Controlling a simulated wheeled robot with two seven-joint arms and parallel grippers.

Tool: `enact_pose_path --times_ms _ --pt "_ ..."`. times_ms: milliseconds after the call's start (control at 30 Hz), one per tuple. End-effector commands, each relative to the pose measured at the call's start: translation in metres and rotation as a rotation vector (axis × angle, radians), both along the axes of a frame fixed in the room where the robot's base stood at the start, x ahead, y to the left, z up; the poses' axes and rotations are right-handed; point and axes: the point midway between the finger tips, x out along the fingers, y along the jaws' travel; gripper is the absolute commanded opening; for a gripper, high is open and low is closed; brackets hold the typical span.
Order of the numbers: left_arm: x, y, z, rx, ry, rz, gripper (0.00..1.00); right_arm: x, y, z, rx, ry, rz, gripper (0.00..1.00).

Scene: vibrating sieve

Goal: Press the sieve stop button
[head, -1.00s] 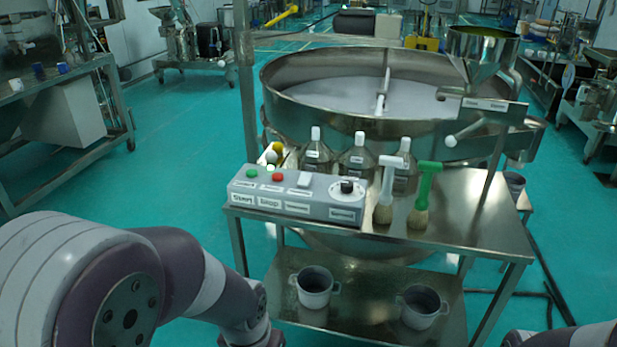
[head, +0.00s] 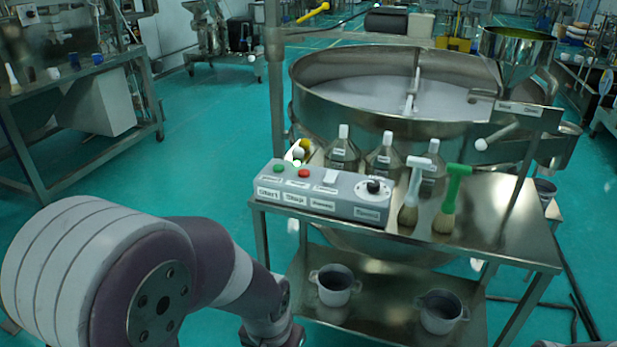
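The grey control box (head: 325,195) sits on the left part of the steel table, near its front edge. On its top are a green button (head: 279,168) above the label "Start", a red button (head: 303,173) above the label "Stop", a white switch (head: 331,176) and a black knob (head: 373,186). Behind the table stands the large round steel sieve (head: 400,95) with pale material inside. My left arm shows at the lower left, below and left of the box, and its gripper is outside the picture. My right gripper is not in view either; nothing touches the buttons.
Behind the box stand several bottles (head: 386,155) with white caps. Right of it are a white-handled brush (head: 412,195) and a green-handled brush (head: 451,200). Two pots (head: 335,287) stand on the lower shelf. An upright post (head: 276,90) rises left of the sieve. The table's right part is clear.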

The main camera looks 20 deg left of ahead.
Motion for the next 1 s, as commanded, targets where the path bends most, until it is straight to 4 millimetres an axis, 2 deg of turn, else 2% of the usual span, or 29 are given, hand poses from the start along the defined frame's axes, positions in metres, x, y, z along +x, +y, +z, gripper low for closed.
enact_pose_path --times_ms 433,467,500,567,600,1000 --pt "0.0000 0.0000 0.0000 0.000 0.000 0.000 0.43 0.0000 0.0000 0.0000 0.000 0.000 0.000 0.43" --pt "0.0000 0.0000 0.0000 0.000 0.000 0.000 0.36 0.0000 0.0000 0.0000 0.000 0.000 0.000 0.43" --pt "0.0000 0.0000 0.0000 0.000 0.000 0.000 0.23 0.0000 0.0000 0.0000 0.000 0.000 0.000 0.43" --pt "0.0000 0.0000 0.0000 0.000 0.000 0.000 0.04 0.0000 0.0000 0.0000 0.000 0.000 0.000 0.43" --pt "0.0000 0.0000 0.0000 0.000 0.000 0.000 0.00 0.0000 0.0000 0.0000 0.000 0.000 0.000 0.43" --pt "0.0000 0.0000 0.0000 0.000 0.000 0.000 0.00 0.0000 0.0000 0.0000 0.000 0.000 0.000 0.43"
